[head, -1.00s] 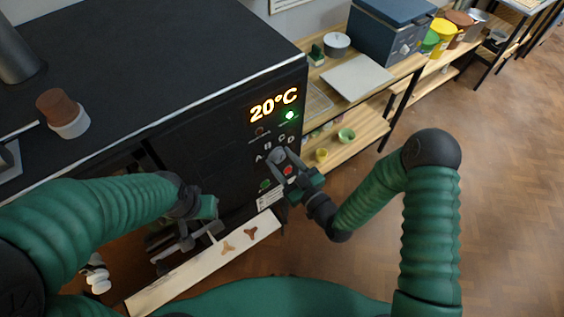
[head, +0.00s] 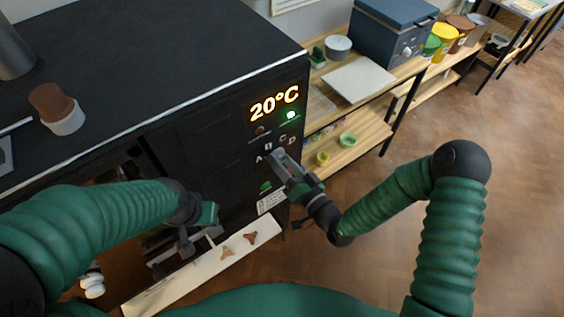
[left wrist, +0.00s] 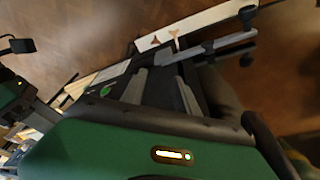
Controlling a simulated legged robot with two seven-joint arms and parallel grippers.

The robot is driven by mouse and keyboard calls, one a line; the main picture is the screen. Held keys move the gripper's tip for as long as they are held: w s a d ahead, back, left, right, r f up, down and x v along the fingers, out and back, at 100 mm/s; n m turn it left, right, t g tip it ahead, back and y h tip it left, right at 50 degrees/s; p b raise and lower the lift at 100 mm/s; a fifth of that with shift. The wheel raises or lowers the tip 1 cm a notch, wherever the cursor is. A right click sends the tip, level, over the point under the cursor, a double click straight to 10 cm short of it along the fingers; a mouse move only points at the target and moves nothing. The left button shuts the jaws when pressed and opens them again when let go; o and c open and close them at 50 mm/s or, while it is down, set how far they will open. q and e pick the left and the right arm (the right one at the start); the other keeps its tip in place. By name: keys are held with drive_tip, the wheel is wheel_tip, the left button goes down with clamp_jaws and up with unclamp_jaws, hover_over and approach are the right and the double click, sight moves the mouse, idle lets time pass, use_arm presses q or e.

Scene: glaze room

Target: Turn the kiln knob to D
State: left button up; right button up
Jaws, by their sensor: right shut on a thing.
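The kiln (head: 220,115) is a large black box. Its front panel shows an orange display (head: 274,103) reading 20°C, with a green light below. White letters, including A, C and D, stand in an arc under it. My right gripper (head: 275,157) is shut on the kiln knob below these letters. The gripper covers the knob, so its pointer cannot be read. My left gripper (head: 185,240) is low in front of the kiln's left part, away from the knob.
A pale board (head: 200,266) with small brown three-armed pieces lies low in front of the kiln. A brown and white pot (head: 60,108) stands on the kiln top. A wooden shelf unit (head: 355,135) is at the right. Open floor lies right of my right arm.

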drive_tip(key=shift+f+m, duration=0.1)
drive_tip(key=shift+m, duration=0.5)
drive_tip(key=o, duration=1.1)
drive_tip(key=shift+d, duration=0.1)
drive_tip(key=shift+o, duration=0.5)
drive_tip(key=shift+d, duration=0.1)
